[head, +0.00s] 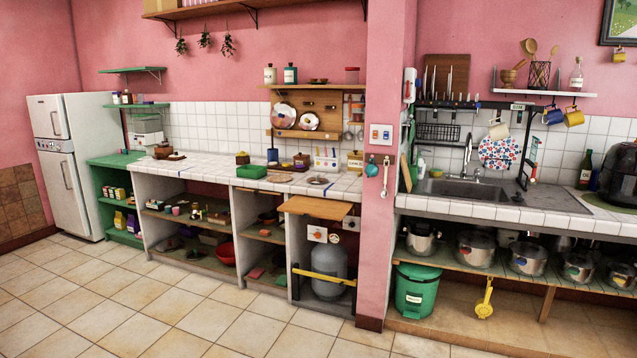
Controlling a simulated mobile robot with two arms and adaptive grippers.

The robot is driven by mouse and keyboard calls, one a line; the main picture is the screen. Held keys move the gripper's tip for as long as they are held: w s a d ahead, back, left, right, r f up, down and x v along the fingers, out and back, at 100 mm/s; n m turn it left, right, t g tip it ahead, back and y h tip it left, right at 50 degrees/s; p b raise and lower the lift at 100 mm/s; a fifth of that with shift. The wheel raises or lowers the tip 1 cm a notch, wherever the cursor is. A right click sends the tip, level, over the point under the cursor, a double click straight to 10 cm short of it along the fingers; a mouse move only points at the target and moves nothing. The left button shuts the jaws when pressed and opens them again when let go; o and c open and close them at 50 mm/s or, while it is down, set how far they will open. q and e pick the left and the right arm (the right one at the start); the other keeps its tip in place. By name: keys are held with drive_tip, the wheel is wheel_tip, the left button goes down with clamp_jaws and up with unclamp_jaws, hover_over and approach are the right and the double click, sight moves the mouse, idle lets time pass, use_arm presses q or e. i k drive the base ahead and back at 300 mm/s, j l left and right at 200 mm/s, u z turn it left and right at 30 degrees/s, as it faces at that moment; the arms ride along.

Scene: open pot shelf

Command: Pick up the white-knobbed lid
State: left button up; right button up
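Several metal pots stand in a row on the open wooden shelf (465,264) under the sink counter. They include a pot at the left end (422,242), a larger pot with a red mark (475,250), a pot with a blue mark (528,258) and smaller pots (577,268) to the right. Their tops are shaded by the counter, and I cannot tell which lid has a white knob. Two round lid-like discs (283,115) hang on the wooden wall board left of the pillar. Neither of my grippers is in view.
A pink pillar (384,170) separates the counters. The tiled floor (190,310) is clear. A gas cylinder (328,270) stands under the left counter.

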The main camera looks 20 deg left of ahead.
sight(317, 180)
drive_tip(key=i+j+z, duration=0.1)
drive_tip(key=i+j, duration=0.55)
drive_tip(key=i, duration=0.1)
